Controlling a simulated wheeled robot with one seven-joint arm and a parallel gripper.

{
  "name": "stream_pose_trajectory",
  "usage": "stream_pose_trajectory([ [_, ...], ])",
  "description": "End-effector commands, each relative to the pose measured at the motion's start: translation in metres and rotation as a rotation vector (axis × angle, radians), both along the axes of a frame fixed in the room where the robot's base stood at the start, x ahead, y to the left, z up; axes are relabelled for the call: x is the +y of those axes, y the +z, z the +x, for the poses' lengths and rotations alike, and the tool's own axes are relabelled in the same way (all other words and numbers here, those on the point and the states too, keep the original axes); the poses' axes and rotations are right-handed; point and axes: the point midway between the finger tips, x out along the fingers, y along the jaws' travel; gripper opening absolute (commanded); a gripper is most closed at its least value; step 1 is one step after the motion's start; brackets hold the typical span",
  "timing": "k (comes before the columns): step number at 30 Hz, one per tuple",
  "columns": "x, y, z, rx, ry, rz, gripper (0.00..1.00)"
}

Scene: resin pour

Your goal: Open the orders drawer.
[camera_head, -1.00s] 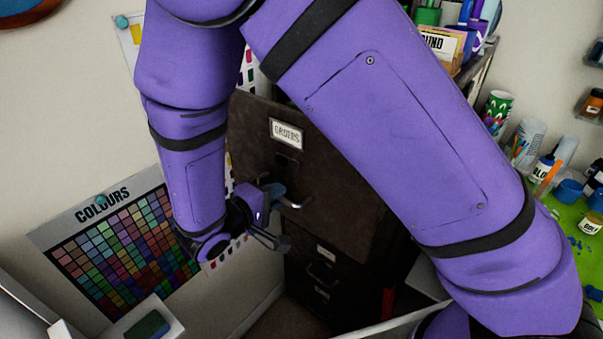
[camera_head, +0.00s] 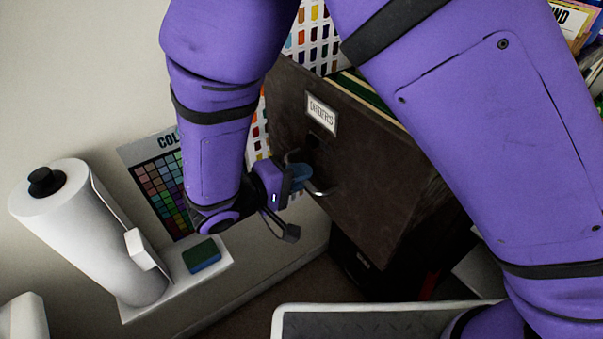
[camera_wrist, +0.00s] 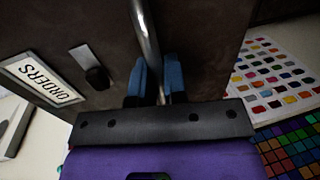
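The orders drawer (camera_head: 370,170) is a dark brown cabinet drawer, pulled out, with green and pale files showing behind its front panel. Its label (camera_head: 321,113) faces me, and the label also shows sideways in the wrist view (camera_wrist: 41,80). My gripper (camera_head: 303,176) is at the curved metal handle (camera_head: 322,190). In the wrist view the handle (camera_wrist: 147,35) runs between the two blue fingers of my gripper (camera_wrist: 157,82), which are shut on it. A small dark catch (camera_wrist: 96,76) sits between label and handle. My arm hides part of the drawer's top.
A white roll (camera_head: 85,230) and a blue-green sponge (camera_head: 201,254) are on a white ledge at left. A colour chart (camera_head: 158,180) hangs on the wall. A grey tray-like surface (camera_head: 380,308) with a pale rim is at the bottom. Lower cabinet drawers lie in shadow.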

Motion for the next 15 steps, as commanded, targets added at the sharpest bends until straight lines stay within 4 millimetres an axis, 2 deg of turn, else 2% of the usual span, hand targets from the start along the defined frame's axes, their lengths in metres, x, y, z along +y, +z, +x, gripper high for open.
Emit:
stream_pose_trajectory([
  [1,0.0001,-0.0004,0.0,0.0,0.001,0.001,0.22],
  [3,0.0,-0.0003,0.0001,0.0,0.001,0.001,0.36],
  [11,0.0001,0.0,0.0002,0.0,0.001,0.001,0.36],
  [15,0.0063,0.0014,-0.004,-0.001,0.002,0.002,0.36],
])
